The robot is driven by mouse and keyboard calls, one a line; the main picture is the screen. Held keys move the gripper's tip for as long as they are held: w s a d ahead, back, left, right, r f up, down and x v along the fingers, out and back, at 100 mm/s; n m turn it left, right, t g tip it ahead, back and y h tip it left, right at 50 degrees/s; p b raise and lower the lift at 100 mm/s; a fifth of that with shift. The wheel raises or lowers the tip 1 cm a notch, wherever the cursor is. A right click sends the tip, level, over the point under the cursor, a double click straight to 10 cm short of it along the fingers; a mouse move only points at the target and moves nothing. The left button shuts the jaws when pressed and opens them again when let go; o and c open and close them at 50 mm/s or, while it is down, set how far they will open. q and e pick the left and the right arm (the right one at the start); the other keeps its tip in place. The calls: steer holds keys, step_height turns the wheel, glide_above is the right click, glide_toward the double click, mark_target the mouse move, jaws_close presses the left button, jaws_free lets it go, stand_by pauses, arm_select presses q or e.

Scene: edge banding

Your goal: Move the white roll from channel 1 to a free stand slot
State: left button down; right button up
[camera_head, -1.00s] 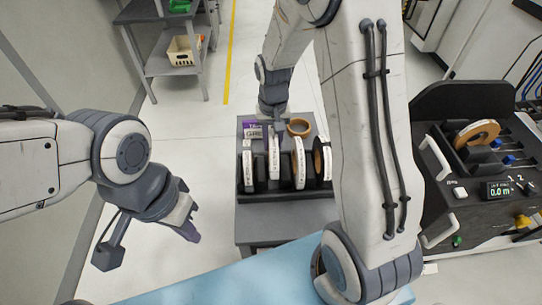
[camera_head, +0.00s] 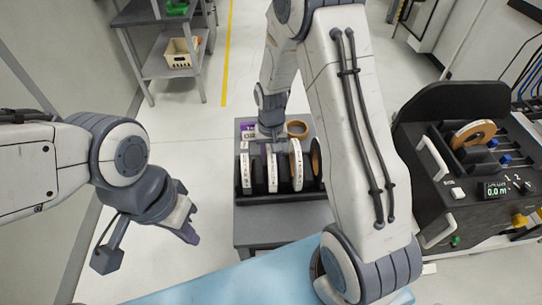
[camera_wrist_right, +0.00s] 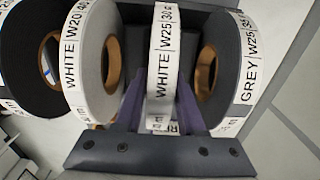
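The white roll (camera_head: 271,170) labelled WHITE W25 stands upright in the dark stand (camera_head: 285,198), level with its neighbours. In the right wrist view this roll (camera_wrist_right: 163,60) is between the two purple fingers of my right gripper (camera_wrist_right: 162,100), which appear closed against its sides. In the head view my right gripper (camera_head: 269,138) is directly over it; the fingertips are hidden. A WHITE W20 roll (camera_wrist_right: 95,60) and a GREY W25 roll (camera_wrist_right: 240,75) flank it. My left gripper (camera_head: 188,225) hangs empty at left; its finger gap is unclear.
The banding machine (camera_head: 455,190) at right holds one roll with a tan core (camera_head: 473,134). A shelf (camera_head: 165,62) with a cream basket (camera_head: 180,52) stands far left.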

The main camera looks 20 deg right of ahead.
steer(key=shift+o, duration=0.9)
steer(key=shift+r, duration=0.1)
step_height(320, 180, up, 12)
steer(key=shift+f+b, duration=0.1)
steer(key=shift+b, duration=0.45)
steer(key=shift+s+a+r, duration=0.1)
steer(key=shift+a+r, duration=0.1)
steer(key=shift+r, duration=0.15)
steer(key=s+a+r+n, duration=0.4)
steer(key=s+a, duration=0.5)
steer(key=a, duration=0.1)
steer(key=s+a+n, duration=0.2)
steer(key=s+n, duration=0.1)
steer(key=s, duration=0.4)
steer(key=s+a+n+y, duration=0.1)
steer(key=s+n, duration=0.2)
steer(key=s, duration=0.4)
steer(key=shift+s+a+n, duration=0.3)
steer(key=shift+a, duration=0.05)
